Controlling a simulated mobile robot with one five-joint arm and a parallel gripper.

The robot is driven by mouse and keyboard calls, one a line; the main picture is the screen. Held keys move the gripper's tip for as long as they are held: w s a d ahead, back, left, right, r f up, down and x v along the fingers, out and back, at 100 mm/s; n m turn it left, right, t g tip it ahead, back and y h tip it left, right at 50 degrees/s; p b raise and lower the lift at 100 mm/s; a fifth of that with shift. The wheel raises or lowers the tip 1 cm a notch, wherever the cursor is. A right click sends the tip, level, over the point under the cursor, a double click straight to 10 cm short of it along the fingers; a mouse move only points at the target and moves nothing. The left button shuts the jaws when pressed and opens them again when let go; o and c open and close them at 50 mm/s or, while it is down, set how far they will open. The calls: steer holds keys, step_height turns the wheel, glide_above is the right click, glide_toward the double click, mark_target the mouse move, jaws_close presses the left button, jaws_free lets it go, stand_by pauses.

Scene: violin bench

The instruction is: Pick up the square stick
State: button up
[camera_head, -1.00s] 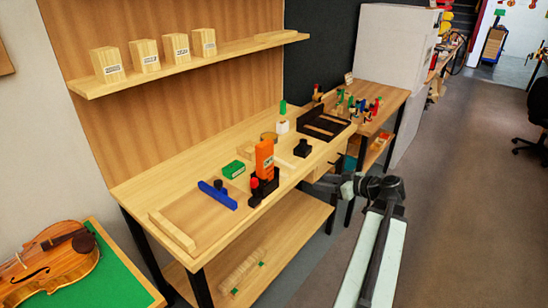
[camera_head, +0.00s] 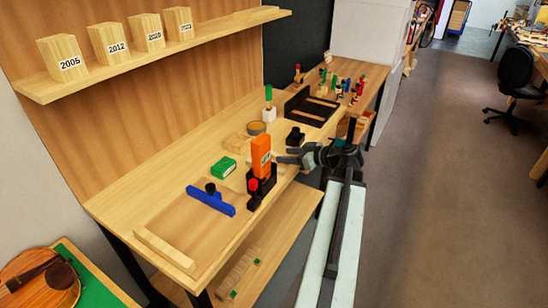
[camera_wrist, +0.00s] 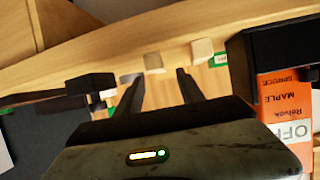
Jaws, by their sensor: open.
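My gripper (camera_head: 282,157) is open at the front edge of the bench, right of the orange box. In the wrist view my gripper (camera_wrist: 156,76) has its two dark fingers apart and nothing between them. In the head view my gripper and the orange box hide most of that spot.
The orange box (camera_head: 261,158) stands in a black holder, close left of my gripper. A black block (camera_head: 295,136) stands behind it. A blue tool (camera_head: 211,201) and green box (camera_head: 223,168) lie further left. Wooden pieces (camera_head: 240,272) lie on the lower shelf.

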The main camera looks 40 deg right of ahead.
mark_target(276, 154)
steer(key=b+x, duration=0.2)
steer(key=x, duration=0.3)
steer(key=shift+w, duration=0.15)
jaws_close()
steer(key=shift+d+r, duration=0.1)
steer(key=shift+r+p, duration=0.5)
steer(key=shift+p, duration=0.15)
step_height(276, 154, up, 3)
steer(key=p, duration=0.3)
steer(key=shift+r, duration=0.15)
steer(key=s+d, duration=0.4)
steer(key=s, duration=1.1)
steer(key=shift+s+r+p, duration=0.3)
steer(key=shift+s+p, duration=0.05)
steer(key=shift+p, duration=0.1)
